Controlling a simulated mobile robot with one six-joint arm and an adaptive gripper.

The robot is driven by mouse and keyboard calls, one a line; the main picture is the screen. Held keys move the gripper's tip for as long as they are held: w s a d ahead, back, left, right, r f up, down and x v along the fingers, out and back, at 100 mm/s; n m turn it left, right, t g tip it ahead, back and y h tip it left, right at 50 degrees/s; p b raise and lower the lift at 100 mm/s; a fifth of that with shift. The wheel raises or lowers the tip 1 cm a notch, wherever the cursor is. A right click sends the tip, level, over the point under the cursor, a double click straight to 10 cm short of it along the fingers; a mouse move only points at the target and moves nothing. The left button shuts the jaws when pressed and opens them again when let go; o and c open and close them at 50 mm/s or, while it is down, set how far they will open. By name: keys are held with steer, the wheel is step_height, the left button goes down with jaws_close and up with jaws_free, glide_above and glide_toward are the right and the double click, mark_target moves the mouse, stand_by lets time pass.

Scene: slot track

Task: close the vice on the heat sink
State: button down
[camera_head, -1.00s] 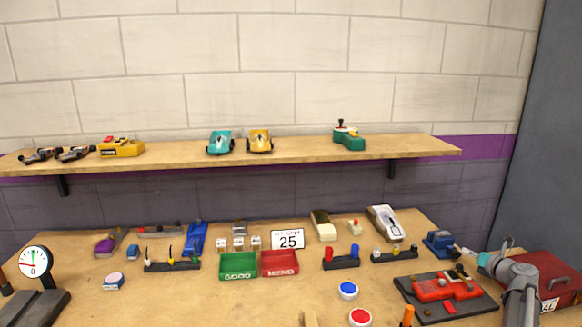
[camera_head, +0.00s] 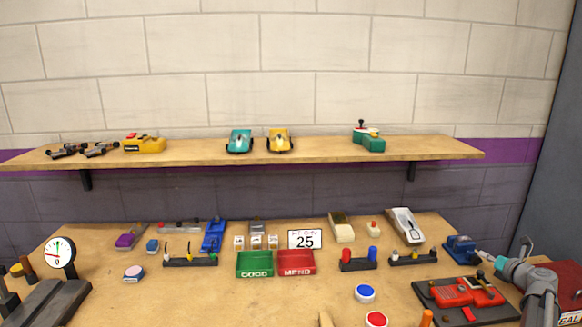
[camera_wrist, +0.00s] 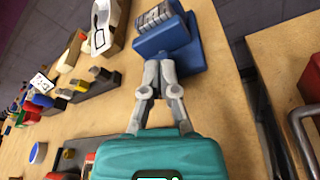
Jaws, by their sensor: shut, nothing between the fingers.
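The blue vice (camera_head: 460,246) stands at the right rear of the bench. In the wrist view the vice (camera_wrist: 188,48) is large, just beyond my fingertips. A grey ribbed block, apparently the heat sink (camera_wrist: 154,18), sits at its top between blue parts. I cannot tell if both jaws touch it. My gripper (camera_head: 482,254) is right of the vice in the head view. In the wrist view my gripper (camera_wrist: 160,66) has its fingers together, empty, at the near side of the vice. Whether the fingertips touch it is unclear.
A black mat (camera_head: 425,292) with red parts lies in front of the vice. A white car body (camera_head: 405,225) and a black rack (camera_head: 414,259) are to its left. A red box (camera_head: 562,285) stands at the right, near my arm.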

steer(key=shift+a+f+b, duration=0.25)
steer(key=shift+f+b, duration=0.1)
stand_by(0.7)
steer(key=shift+s+d+f, duration=0.1)
steer(key=shift+s, duration=0.05)
stand_by(0.6)
steer(key=shift+d+r, duration=0.3)
steer(key=shift+r, duration=0.05)
stand_by(0.4)
steer(key=shift+s+d, duration=0.15)
steer(key=shift+s, duration=1.3)
steer(key=shift+s+d, duration=0.1)
steer(key=shift+s, duration=1.35)
steer(key=shift+r+p, duration=0.15)
steer(key=shift+p, duration=0.25)
